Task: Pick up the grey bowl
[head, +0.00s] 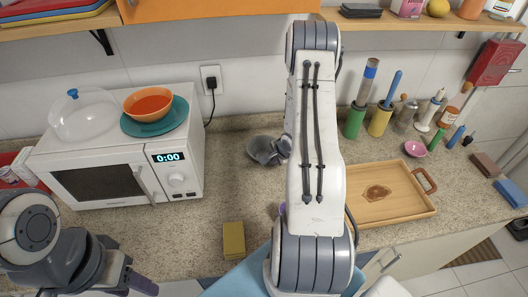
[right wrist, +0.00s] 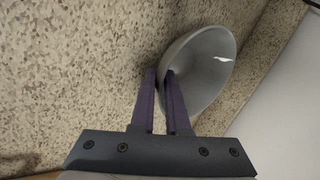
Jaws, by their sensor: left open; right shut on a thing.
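The grey bowl (head: 258,144) is on or just above the counter right of the microwave in the head view, partly covered by my right arm. In the right wrist view the bowl (right wrist: 212,60) is tilted, with its rim between the purple fingers of my right gripper (right wrist: 161,76). The right gripper is shut on that rim. I cannot tell whether the bowl is clear of the counter. My left gripper (head: 128,280) is open at the lower left of the head view, in front of the counter, away from the bowl.
A white microwave (head: 100,181) with a glass dome (head: 85,115) and an orange bowl (head: 148,103) on a teal plate (head: 155,124) stands left. A yellow box (head: 233,239) is near the front. A wooden tray (head: 395,211) and several bottles are right. Shelves hang above.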

